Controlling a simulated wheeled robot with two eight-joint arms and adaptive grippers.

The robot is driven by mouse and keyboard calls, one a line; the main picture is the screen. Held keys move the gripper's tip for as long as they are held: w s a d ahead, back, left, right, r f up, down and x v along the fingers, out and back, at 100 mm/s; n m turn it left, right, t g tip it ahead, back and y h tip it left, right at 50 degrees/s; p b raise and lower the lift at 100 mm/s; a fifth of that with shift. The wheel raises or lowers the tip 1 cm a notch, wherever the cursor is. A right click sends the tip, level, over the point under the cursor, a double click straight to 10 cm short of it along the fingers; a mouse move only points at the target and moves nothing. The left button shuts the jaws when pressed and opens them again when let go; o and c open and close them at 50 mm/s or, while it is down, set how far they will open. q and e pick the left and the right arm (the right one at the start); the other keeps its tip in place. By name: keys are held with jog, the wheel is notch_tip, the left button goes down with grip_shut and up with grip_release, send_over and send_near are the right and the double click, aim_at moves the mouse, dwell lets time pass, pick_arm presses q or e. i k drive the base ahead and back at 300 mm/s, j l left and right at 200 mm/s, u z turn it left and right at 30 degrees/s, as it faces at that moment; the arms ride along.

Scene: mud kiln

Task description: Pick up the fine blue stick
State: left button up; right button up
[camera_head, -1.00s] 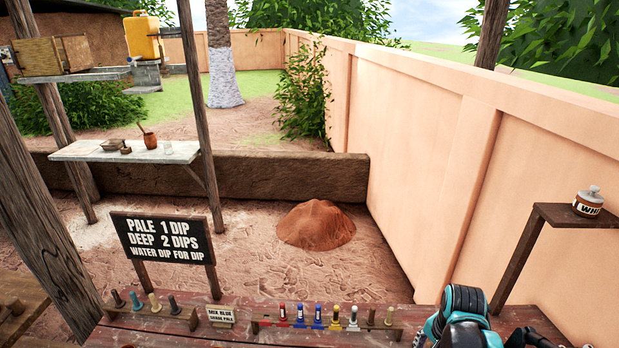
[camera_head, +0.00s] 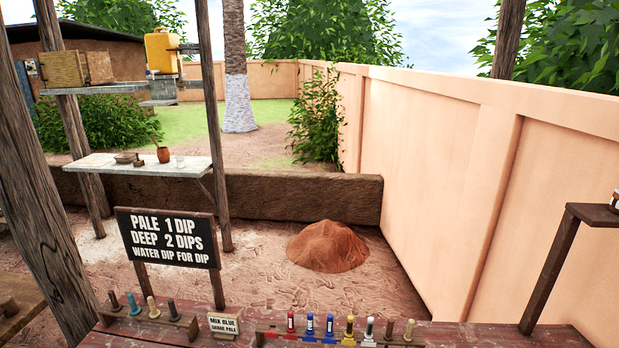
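Two blue sticks stand upright side by side in a wooden rack (camera_head: 262,333) at the bottom of the head view. One is the left blue stick (camera_head: 310,325) and the other is the right blue stick (camera_head: 329,325). Both have pale labels, too small to read, so I cannot tell which is the fine one. A red stick (camera_head: 290,323) stands to their left. A yellow stick (camera_head: 349,326) and a white stick (camera_head: 369,328) stand to their right. Neither of my grippers is in view.
A small sign (camera_head: 223,325) reading "MIX BLUE, SHADE PALE" stands left of the rack. Farther left is another rack with several sticks (camera_head: 134,303). A black sign (camera_head: 168,238) rises behind it. A wooden post (camera_head: 45,170) stands at left, a small shelf (camera_head: 595,214) at right.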

aim_at(311, 330)
jog(key=k+z, duration=0.1)
jog(key=k, duration=1.5)
jog(key=k+z, duration=0.1)
jog(key=k, duration=1.5)
jog(key=i+j, duration=0.15)
jog(key=i, duration=0.35)
jog(key=i+j, duration=0.1)
jog(key=i, duration=0.45)
jog(key=i+j, duration=0.15)
jog(key=i, duration=0.35)
jog(key=i+j, duration=0.1)
jog(key=i, duration=0.4)
jog(key=i+j+u, duration=0.2)
jog(key=i+u, duration=0.3)
jog(key=i, duration=0.15)
jog(key=i+l+u, duration=0.1)
jog(key=i+u, duration=0.35)
jog(key=i, duration=0.2)
